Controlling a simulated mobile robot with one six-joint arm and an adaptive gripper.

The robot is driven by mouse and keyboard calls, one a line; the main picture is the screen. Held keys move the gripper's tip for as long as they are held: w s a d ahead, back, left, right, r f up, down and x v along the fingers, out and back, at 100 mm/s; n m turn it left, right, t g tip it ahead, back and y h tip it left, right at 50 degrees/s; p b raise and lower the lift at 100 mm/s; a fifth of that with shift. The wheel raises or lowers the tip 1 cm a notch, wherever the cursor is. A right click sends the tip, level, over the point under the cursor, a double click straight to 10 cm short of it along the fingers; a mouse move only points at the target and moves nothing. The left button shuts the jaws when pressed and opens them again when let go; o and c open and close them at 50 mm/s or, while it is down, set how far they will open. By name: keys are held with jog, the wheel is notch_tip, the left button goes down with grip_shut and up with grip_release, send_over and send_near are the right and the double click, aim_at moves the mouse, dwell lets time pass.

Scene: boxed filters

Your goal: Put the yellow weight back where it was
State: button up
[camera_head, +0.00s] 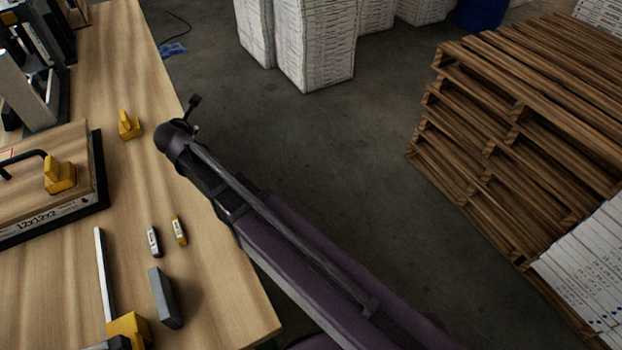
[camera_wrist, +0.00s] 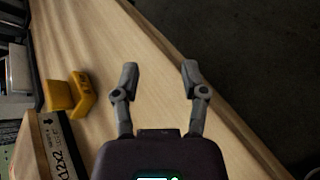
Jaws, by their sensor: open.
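A yellow weight (camera_head: 130,125) stands on the wooden table between a filter box and the table's right edge. It also shows in the wrist view (camera_wrist: 82,93), left of my gripper and apart from it. A second yellow weight (camera_head: 60,174) sits on top of the box marked 12x12x2 (camera_head: 62,216); the box's corner shows at the lower left of the wrist view (camera_wrist: 58,150). My gripper (camera_wrist: 160,76) is open, with nothing between its fingers, over the table near its right edge. In the head view its end (camera_head: 194,104) is partly hidden by my arm.
On the table (camera_head: 215,290) lie a small white-and-grey item (camera_head: 153,241), a small yellow item (camera_head: 179,230), a grey block (camera_head: 165,297) and a tool with a yellow end (camera_head: 128,327). Pallets (camera_head: 520,110) and white stacks (camera_head: 316,45) stand on the floor.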

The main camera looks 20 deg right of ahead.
jog(key=s+d+f+m+g+h, duration=0.1)
jog(key=s+d+f+m+g, duration=0.25)
jog(key=d+m, duration=0.5)
jog(key=s+d+f+m+g+h, duration=0.15)
jog(key=s+d+m, duration=0.3)
jog(key=d, duration=0.65)
jog(key=s+d+f+m+g+y, duration=0.3)
jog(key=s+d+m+g, duration=0.3)
jog(key=s+d+m, duration=0.5)
jog(key=s+m, duration=0.3)
jog(key=m, duration=0.1)
jog(key=shift+s+d+f+g, duration=0.25)
jog(key=shift+d+f+g, duration=0.05)
jog(key=shift+d+f, duration=0.1)
